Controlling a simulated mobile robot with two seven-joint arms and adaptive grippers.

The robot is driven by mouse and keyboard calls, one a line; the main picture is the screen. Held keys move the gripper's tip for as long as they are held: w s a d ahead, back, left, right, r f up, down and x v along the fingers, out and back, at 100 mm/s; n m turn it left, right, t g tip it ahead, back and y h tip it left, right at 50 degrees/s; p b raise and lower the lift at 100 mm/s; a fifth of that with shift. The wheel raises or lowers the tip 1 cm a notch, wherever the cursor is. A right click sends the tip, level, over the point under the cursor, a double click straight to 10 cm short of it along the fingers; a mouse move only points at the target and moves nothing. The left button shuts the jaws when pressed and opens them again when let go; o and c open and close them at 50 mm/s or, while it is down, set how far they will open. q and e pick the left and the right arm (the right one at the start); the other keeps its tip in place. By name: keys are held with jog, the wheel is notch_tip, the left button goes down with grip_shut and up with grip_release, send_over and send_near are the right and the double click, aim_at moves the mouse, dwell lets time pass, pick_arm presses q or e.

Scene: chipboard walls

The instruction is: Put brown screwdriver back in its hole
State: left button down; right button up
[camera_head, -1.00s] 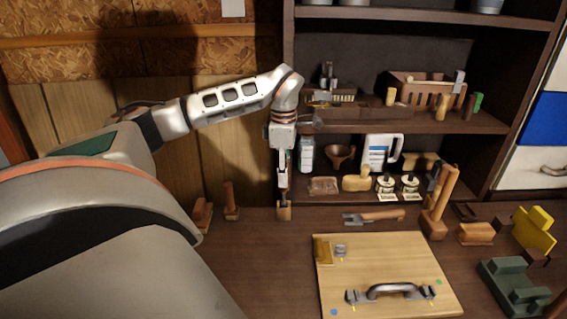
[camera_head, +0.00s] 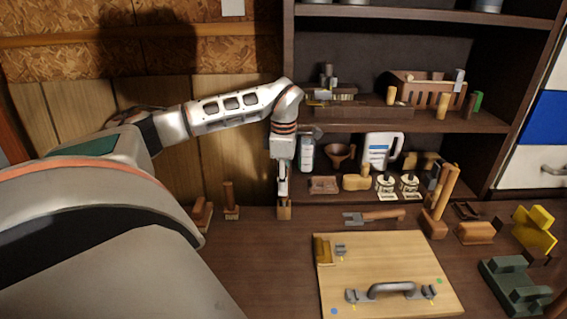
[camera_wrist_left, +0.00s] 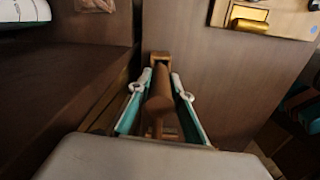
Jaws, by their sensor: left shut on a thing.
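The brown screwdriver (camera_wrist_left: 158,100) shows in the left wrist view as a brown handle between my teal-padded fingers. My left gripper (camera_wrist_left: 159,88) points down and is shut on this handle. In the head view, my left gripper (camera_head: 283,188) is at the back of the workbench, directly above a small wooden block (camera_head: 284,213). A brown block end (camera_wrist_left: 160,57) also shows just beyond the handle in the wrist view. The screwdriver's tip and any hole are hidden, so I cannot tell whether the shaft is in it. My right gripper is not in view.
Two upright wooden-handled tools (camera_head: 230,200) stand left of the gripper. The shelf unit (camera_head: 289,70) rises close behind and right. A light board with a grey handle (camera_head: 390,290) lies on the bench (camera_head: 260,265). The bench in front of the gripper is clear.

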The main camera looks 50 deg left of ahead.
pick_arm(q)
jog(key=c, duration=1.8)
grip_release()
jog(key=shift+o, duration=0.2)
notch_tip(320, 180, up, 12)
